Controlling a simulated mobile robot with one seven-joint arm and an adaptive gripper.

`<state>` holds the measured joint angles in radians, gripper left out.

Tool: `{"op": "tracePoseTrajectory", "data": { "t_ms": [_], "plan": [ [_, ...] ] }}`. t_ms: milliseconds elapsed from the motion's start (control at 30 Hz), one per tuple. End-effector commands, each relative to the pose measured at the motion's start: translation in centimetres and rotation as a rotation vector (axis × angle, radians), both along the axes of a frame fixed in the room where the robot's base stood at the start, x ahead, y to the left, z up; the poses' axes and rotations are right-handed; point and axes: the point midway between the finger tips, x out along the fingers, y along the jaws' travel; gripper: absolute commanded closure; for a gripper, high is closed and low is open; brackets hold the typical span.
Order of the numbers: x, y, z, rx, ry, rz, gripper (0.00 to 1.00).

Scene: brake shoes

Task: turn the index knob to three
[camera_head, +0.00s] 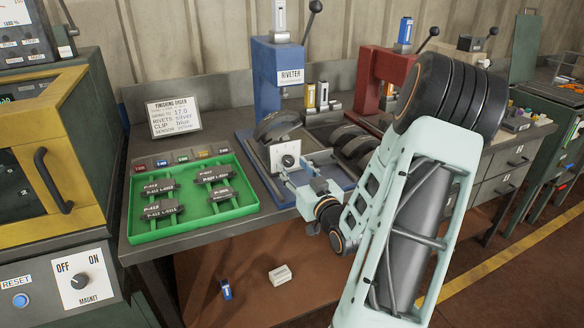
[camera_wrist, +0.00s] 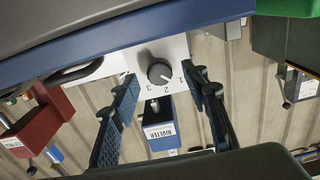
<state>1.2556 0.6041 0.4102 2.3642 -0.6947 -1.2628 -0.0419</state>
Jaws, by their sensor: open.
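The index knob (camera_head: 288,161) is a dark round knob on a white plate (camera_head: 276,152) at the front of the riveter's blue base. In the wrist view the knob (camera_wrist: 160,72) sits between my finger tips, with printed numbers around it. Its pale pointer mark slants to the lower right, seemingly toward the 1. My gripper (camera_wrist: 163,82) is open, one finger on each side of the knob, with a gap visible on both sides. In the head view my gripper (camera_head: 300,178) is just in front of the plate and partly hides its lower right side.
A green tray (camera_head: 150,236) with dark brake shoes lies left of the blue base. The blue riveter (camera_head: 268,80) stands behind the knob. A red press (camera_head: 372,78) is behind my arm. Dark curved shoes (camera_head: 352,140) rest right of the plate. A finishing order card (camera_head: 174,116) stands back left.

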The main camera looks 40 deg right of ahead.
Motion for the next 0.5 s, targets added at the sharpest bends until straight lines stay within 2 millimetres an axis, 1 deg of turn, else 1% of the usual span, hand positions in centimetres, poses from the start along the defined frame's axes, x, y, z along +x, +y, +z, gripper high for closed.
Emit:
{"op": "tracePoseTrajectory", "data": {
  "t_ms": [33,167,433,467,500],
  "plan": [
    [0.56,-0.10,0.02,0.000,-0.001,0.001,0.58],
    [1.29,-0.30,0.01,0.000,0.000,0.000,0.58],
    [1.43,-0.34,0.00,0.000,0.000,-0.001,0.58],
    [1.43,-0.34,0.00,0.000,0.000,-0.001,0.60],
    [1.42,-0.34,0.00,0.000,0.000,-0.001,0.64]
  ]
}}
